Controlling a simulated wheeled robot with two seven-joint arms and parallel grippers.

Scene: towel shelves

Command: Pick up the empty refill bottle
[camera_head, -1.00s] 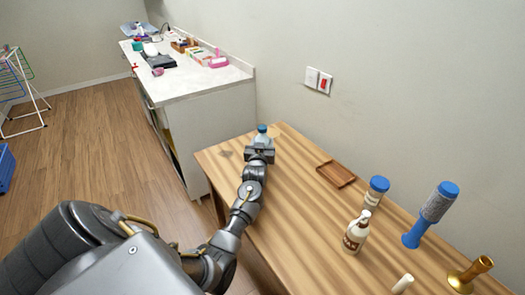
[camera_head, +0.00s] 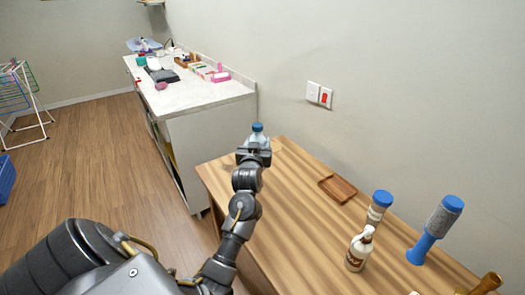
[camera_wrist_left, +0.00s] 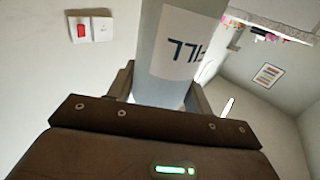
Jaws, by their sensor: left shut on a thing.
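The refill bottle (camera_head: 258,134), pale and see-through with a blue cap, is at the far end of the wooden table in the head view. My left gripper (camera_head: 255,150) is shut on it. In the left wrist view the bottle (camera_wrist_left: 172,50) stands between the two fingers (camera_wrist_left: 160,92), with part of a printed white label showing. Its lower part is hidden by the gripper. Whether it touches the table cannot be told. My right gripper is not in view.
A white counter (camera_head: 195,93) with clutter stands behind. A wall is at the right.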

